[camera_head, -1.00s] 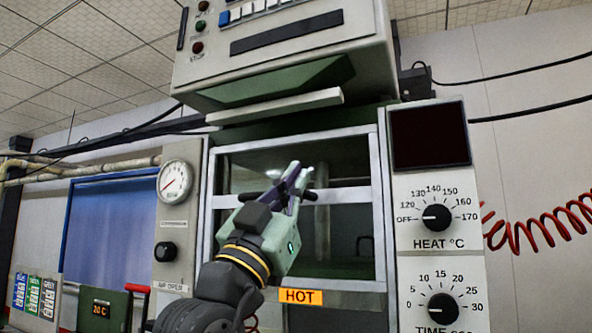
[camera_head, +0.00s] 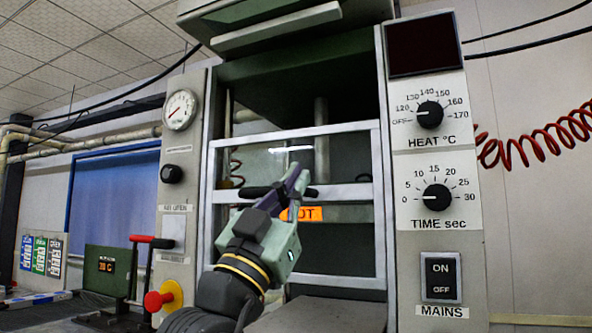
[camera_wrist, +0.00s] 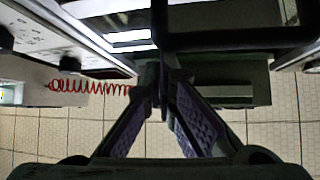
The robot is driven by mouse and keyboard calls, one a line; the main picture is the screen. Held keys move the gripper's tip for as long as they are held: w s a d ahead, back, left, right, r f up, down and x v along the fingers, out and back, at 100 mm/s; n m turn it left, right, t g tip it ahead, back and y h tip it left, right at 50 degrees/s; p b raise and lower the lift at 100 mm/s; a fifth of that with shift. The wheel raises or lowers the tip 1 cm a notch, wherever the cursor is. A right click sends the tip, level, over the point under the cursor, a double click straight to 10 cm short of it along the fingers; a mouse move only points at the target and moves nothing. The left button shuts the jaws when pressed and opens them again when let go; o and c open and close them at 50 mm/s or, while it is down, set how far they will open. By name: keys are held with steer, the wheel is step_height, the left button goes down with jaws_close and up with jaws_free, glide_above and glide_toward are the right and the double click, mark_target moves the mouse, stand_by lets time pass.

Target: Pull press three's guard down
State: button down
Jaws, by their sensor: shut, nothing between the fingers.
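Press three's guard is a clear panel in a pale metal frame (camera_head: 345,129), partway down the press opening, with open space above its top rail. A black handle (camera_head: 258,191) crosses its middle rail, and a black bar that looks like this handle crosses the wrist view (camera_wrist: 240,42). My gripper (camera_head: 299,176) is at the handle, its purple-lined fingers pointing up and hiding the handle's middle. In the wrist view its fingertips (camera_wrist: 162,88) meet beside the bar, with nothing between them. I cannot tell whether they touch the handle.
An orange HOT label (camera_head: 312,214) shows behind the guard, partly hidden by my gripper. The heat dial (camera_head: 430,115), time dial (camera_head: 437,197) and mains switch (camera_head: 441,277) are on the right. A red knob (camera_head: 154,301) and red-handled lever (camera_head: 140,239) stand left.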

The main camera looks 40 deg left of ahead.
step_height(320, 180, down, 12)
steer(key=b, duration=0.6)
steer(key=shift+w+r+b, duration=0.15)
steer(key=shift+w+b, duration=0.05)
steer(key=shift+b, duration=0.2)
